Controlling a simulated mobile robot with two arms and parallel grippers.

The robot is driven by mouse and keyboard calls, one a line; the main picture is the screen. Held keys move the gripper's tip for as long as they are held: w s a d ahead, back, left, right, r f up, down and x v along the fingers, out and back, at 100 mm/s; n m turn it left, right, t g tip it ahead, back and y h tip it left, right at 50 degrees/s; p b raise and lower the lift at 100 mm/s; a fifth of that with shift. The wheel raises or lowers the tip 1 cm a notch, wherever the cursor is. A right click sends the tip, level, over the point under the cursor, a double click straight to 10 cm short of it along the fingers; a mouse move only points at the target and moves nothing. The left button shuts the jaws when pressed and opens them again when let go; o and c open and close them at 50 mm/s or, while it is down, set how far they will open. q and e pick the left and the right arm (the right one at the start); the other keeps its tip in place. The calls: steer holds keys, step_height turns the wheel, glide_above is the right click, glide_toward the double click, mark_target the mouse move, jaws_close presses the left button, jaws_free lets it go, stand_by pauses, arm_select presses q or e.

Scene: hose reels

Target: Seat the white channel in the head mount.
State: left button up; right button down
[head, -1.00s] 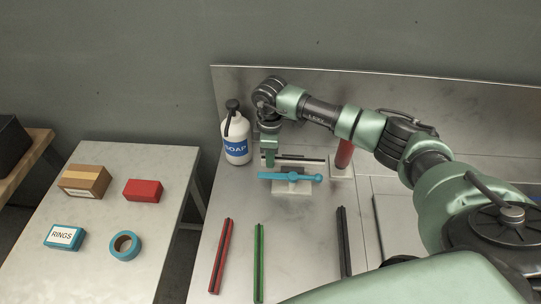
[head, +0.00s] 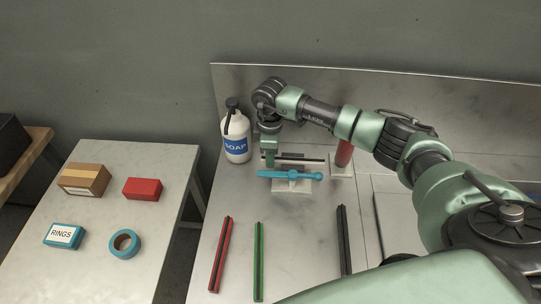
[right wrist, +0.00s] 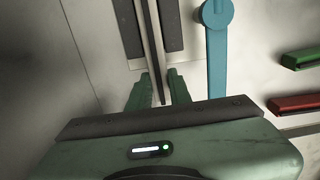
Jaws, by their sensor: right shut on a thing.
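The white channel (right wrist: 155,42) is a long pale strip with a dark slot line. My right gripper (right wrist: 158,88) is shut on its near end, one green finger on each side. In the head view, my right gripper (head: 270,160) is at the left end of the channel (head: 302,157), just behind the blue lever (head: 290,175). In the wrist view, dark pads of the head mount (right wrist: 129,30) flank the channel, and the blue lever (right wrist: 217,60) lies to the right. I cannot tell whether the channel is fully down between the pads. My left gripper is out of view.
A soap bottle (head: 236,140) stands close left of my right gripper. A red cylinder (head: 344,153) stands to the right, partly behind my arm. Red (head: 220,255), green (head: 259,262) and black (head: 343,240) channels lie at the front. A side table (head: 120,185) holds boxes and blue tape.

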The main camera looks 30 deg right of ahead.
steer(key=c, duration=0.7)
jaws_free()
steer(key=shift+r, duration=0.1)
steer(key=shift+r+p, duration=3.25)
steer(key=shift+r, duration=0.7)
steer(key=shift+s+f, duration=0.1)
steer(key=shift+f, duration=0.05)
